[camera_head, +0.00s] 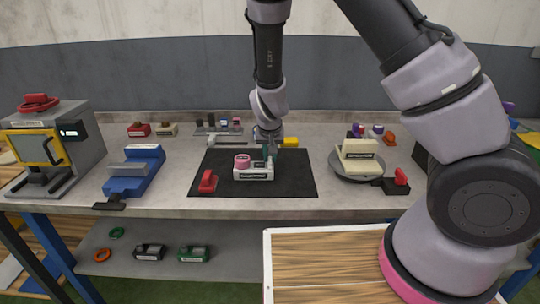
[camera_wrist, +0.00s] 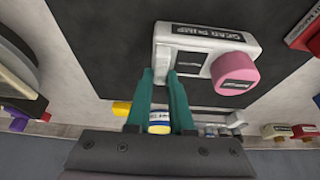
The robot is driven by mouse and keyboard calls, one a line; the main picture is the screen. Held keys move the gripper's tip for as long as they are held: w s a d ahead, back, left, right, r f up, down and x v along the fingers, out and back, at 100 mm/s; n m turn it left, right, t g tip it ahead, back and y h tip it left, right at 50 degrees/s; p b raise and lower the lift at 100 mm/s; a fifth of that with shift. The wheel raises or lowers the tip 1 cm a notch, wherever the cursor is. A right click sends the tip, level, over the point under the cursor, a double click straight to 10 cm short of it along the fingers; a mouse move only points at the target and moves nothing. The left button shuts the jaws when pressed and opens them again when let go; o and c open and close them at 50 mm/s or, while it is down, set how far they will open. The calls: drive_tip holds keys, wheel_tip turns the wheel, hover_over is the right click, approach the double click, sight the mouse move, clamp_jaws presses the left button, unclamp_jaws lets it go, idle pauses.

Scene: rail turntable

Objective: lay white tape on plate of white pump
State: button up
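The white pump (camera_head: 254,174) stands on the black mat in the middle of the bench. In the wrist view, the pump (camera_wrist: 205,38) shows a "GEAR PUMP" label, a dark labelled plate and a pink cylinder (camera_wrist: 235,72) at one end. My gripper (camera_head: 268,156) is low over the pump's right end. I cannot surely identify the white tape.
A cream labelled device (camera_head: 358,150) sits on the round turntable (camera_head: 345,171) at right. A red item (camera_head: 207,182) lies on the mat (camera_head: 300,185). A blue vise (camera_head: 134,175) and a grey machine (camera_head: 84,140) stand left. A rack of small items is at the back.

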drive_tip(key=o, duration=0.4)
drive_tip(key=shift+c, duration=0.2)
drive_tip(key=v, duration=1)
drive_tip(key=s+d+r+m+y, duration=0.1)
drive_tip(key=s+d+r+y, duration=0.15)
drive_tip(key=d+r, duration=0.55)
drive_tip(key=s+d+r+m+y, duration=0.25)
drive_tip(key=d+r, duration=0.35)
drive_tip(key=r, duration=0.5)
drive_tip(key=s+d+r+t+h, duration=0.2)
drive_tip(key=s+d+r, duration=0.6)
drive_tip(key=s, duration=0.3)
drive_tip(key=shift+s+d+r+t+h, duration=0.25)
drive_tip(key=shift+d+t+h, duration=0.05)
drive_tip(key=shift+t+h, duration=0.1)
